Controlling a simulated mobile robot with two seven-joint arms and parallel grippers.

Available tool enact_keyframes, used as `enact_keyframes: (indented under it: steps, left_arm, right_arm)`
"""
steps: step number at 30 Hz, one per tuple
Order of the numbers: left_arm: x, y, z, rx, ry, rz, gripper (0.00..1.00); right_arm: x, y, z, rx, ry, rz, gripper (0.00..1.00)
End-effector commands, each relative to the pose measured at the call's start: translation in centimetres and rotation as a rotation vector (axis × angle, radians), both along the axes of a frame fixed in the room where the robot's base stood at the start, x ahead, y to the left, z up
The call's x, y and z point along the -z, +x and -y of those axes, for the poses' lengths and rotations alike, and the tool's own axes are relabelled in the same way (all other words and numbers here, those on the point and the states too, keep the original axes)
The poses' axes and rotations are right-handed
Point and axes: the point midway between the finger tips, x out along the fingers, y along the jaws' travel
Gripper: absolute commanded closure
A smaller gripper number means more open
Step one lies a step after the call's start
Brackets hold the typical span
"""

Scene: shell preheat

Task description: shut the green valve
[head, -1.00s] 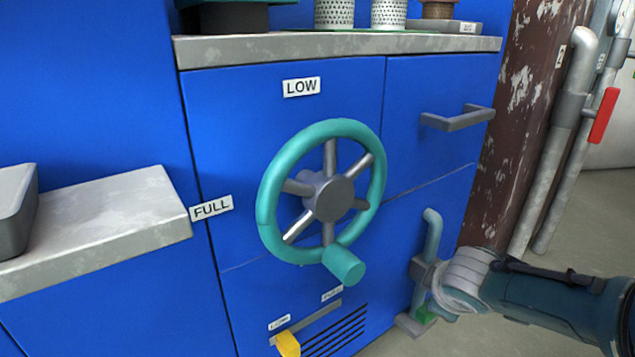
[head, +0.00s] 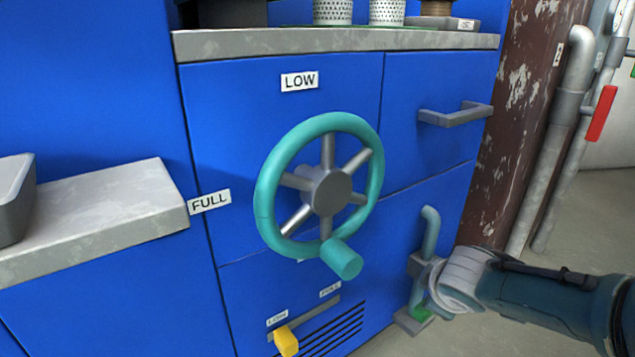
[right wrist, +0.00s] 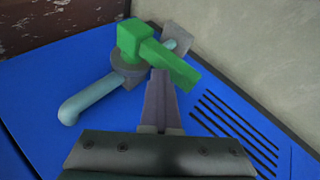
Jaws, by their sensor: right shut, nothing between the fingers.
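The green valve handle (right wrist: 165,61) is a block with a short lever on a grey valve body (right wrist: 127,70) in a light teal pipe (right wrist: 88,100), low on the blue cabinet. In the right wrist view the lever points down-right, across the line of the pipe. In the head view only a bit of the green handle (head: 420,314) shows below the pipe (head: 430,232). My right gripper (right wrist: 160,75) is shut and empty, its fingertips right beside the lever; I cannot tell whether they touch. My left gripper is not in view.
A large teal handwheel (head: 262,200) stands out from the cabinet left of the valve. A yellow slider knob (head: 286,342) and vent slots (head: 335,330) are below it. A drawer handle (head: 455,116) is above the valve. Open floor (head: 585,215) lies to the right.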

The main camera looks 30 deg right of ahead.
Motion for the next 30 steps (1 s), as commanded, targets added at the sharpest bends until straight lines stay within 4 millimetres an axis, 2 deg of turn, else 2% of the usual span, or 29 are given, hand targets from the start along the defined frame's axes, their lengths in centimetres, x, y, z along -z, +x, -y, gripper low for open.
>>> enact_keyframes:
  steps: [1, 2, 8, 15, 21, 30]
  left_arm:
    - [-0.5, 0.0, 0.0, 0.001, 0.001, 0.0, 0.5]
    - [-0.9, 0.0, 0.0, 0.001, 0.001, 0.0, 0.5]
    - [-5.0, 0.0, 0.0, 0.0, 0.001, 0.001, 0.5]
    - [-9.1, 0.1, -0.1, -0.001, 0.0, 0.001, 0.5]
    - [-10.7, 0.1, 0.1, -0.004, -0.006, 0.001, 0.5]
    - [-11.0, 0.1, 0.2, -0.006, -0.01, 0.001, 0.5]
  right_arm:
    - [0.4, -1.0, -0.3, 0.007, 0.013, -0.023, 1.0]
    - [0.0, -1.0, -0.3, 0.006, 0.013, -0.024, 1.0]
    - [-4.5, -0.8, 0.8, 0.002, 0.001, -0.009, 1.0]
    - [-7.1, -3.0, -3.7, -0.002, 0.001, -0.006, 1.0]
    - [-8.2, -4.2, -6.2, -0.001, -0.001, -0.004, 1.0]
    - [-8.4, -4.6, -7.1, -0.001, -0.004, -0.002, 1.0]
